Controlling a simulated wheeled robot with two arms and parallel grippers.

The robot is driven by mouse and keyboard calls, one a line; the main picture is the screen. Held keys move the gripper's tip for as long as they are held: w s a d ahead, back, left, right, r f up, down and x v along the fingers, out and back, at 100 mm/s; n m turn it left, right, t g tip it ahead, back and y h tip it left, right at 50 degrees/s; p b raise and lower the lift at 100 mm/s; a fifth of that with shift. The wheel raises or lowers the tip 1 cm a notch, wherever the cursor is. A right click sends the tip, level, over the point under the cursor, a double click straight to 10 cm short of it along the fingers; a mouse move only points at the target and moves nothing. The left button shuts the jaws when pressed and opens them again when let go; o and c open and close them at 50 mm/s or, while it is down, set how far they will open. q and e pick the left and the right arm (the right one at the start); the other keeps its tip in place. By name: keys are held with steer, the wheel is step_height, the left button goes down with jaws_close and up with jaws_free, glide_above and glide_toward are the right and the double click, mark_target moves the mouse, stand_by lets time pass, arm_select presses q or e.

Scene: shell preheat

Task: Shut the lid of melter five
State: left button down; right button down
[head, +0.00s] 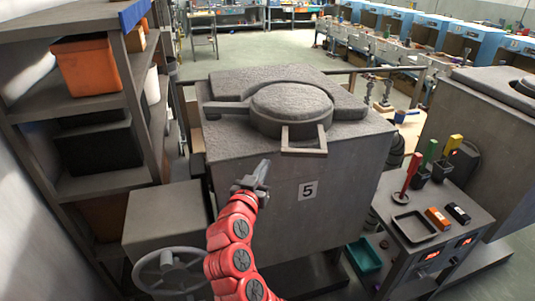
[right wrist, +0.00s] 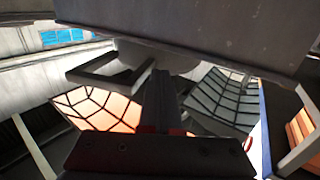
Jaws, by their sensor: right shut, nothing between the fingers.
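Melter five (head: 255,200) is a large grey box with a "5" label (head: 307,190) on its front. Its round grey lid (head: 290,105) lies flat on top, with an arm reaching left and a square loop handle (head: 303,140) jutting over the front edge. I see no gap under the lid from here. My right gripper (head: 263,172) is shut and empty, in front of the melter's face, below and left of the handle, apart from it. In the right wrist view the shut fingers (right wrist: 158,90) point toward the melter, with the handle (right wrist: 108,70) to their left. My left gripper is out of view.
A shelf with an orange bin (head: 87,66) stands at the left. A handwheel (head: 170,272) and a grey box (head: 165,220) are low in front of it. A side table (head: 440,230) with coloured tools stands at the right, and a teal bin (head: 364,256) is on the floor.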

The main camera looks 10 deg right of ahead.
steer(key=p, duration=0.6)
glide_toward(280, 137)
steer(key=x, duration=0.5)
steer(key=shift+w+r, duration=0.15)
steer(key=shift+r, duration=0.15)
steer(key=shift+p+x, duration=0.3)
steer(key=shift+x, duration=0.45)
steer(key=shift+w+f, duration=0.1)
steer(key=shift+f, duration=0.1)
steer(key=shift+d+f+b, duration=0.1)
steer(key=shift+f+b, duration=0.05)
steer(key=shift+b, duration=0.15)
steer(key=w+d+b, duration=0.1)
steer(key=d+b, duration=0.1)
steer(key=b, duration=0.1)
steer(key=shift+w+d, duration=0.1)
steer(key=shift+w, duration=0.3)
steer(key=shift+w+d, duration=0.2)
steer(key=shift+d, duration=0.1)
